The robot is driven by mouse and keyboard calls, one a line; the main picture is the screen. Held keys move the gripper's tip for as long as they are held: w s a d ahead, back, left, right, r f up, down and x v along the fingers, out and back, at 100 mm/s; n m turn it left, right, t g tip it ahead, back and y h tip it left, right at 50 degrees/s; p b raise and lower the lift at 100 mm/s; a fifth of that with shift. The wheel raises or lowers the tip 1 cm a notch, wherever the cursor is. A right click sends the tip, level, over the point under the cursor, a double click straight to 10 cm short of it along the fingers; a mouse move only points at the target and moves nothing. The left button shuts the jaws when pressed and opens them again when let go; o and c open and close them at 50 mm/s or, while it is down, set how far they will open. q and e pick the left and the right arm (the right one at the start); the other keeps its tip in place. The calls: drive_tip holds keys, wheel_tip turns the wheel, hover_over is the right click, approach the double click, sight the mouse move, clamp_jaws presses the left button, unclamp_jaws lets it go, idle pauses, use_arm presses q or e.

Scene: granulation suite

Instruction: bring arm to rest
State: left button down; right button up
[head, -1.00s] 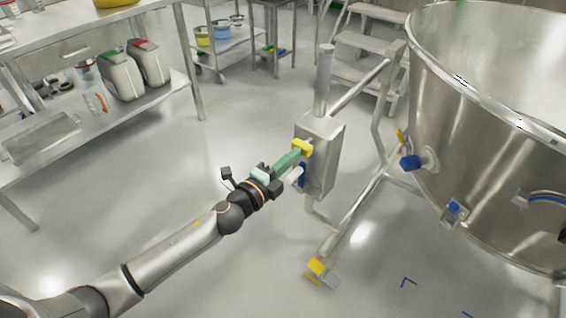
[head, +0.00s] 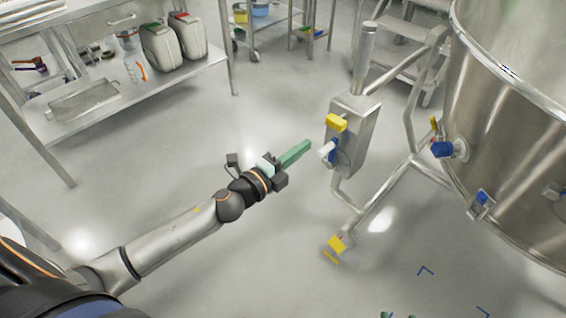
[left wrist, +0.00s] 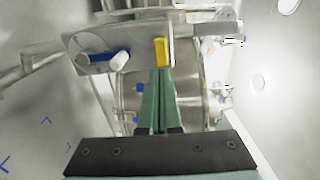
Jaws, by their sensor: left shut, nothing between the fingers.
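My left gripper (head: 307,144) has green fingers, which are shut with nothing between them. It is held out over the floor, a short way left of a steel control box (head: 354,125) on a post, apart from it. The box bears a yellow handle (head: 337,123) and a white handle (head: 327,150). In the left wrist view the shut fingers (left wrist: 161,75) point toward the box, with the yellow handle (left wrist: 161,52) beyond their tips. At the bottom edge of the head view, small green tips (head: 386,315) just show, perhaps of my right gripper; its state is unclear.
A large steel vessel (head: 515,130) with blue-capped fittings stands at the right. Its frame has a yellow foot pedal (head: 336,245) near the floor. Steel steps (head: 400,40) stand behind. A shelf (head: 180,75) with two canisters is at upper left. Floor between shelf and box is clear.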

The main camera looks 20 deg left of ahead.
use_arm(q)
drive_tip(key=s+d+f+n+g+y, duration=0.2)
drive_tip(key=s+f+n+g, duration=0.1)
drive_tip(key=s+f+n, duration=0.65)
drive_tip(key=s+d+f+n+g+y, duration=0.1)
drive_tip(key=s+f+n+g, duration=0.2)
drive_tip(key=s+f+n, duration=0.55)
drive_tip(key=s+a+r+n+p, duration=0.1)
drive_tip(key=s+r+p, duration=0.2)
drive_tip(key=r+p, duration=0.4)
drive_tip(key=s+a+r+n+g+p, duration=0.1)
drive_tip(key=s+r+p, duration=0.2)
drive_tip(key=r+p, duration=0.4)
drive_tip(key=p, duration=0.5)
drive_tip(key=shift+s+r+g+y+p, duration=0.2)
drive_tip(key=shift+s+g+y+p, duration=0.1)
drive_tip(key=shift+y+p, duration=0.1)
use_arm(e)
wheel_tip(320, 180, up, 13)
drive_tip(key=s+d, duration=0.2)
drive_tip(key=shift+s+d+r+m+h, duration=0.15)
drive_tip(key=shift+s+d+m+h, duration=0.05)
drive_tip(key=shift+m+h, duration=0.2)
use_arm(q)
drive_tip(key=shift+f, duration=0.1)
use_arm(e)
drive_tip(key=shift+c, duration=0.4)
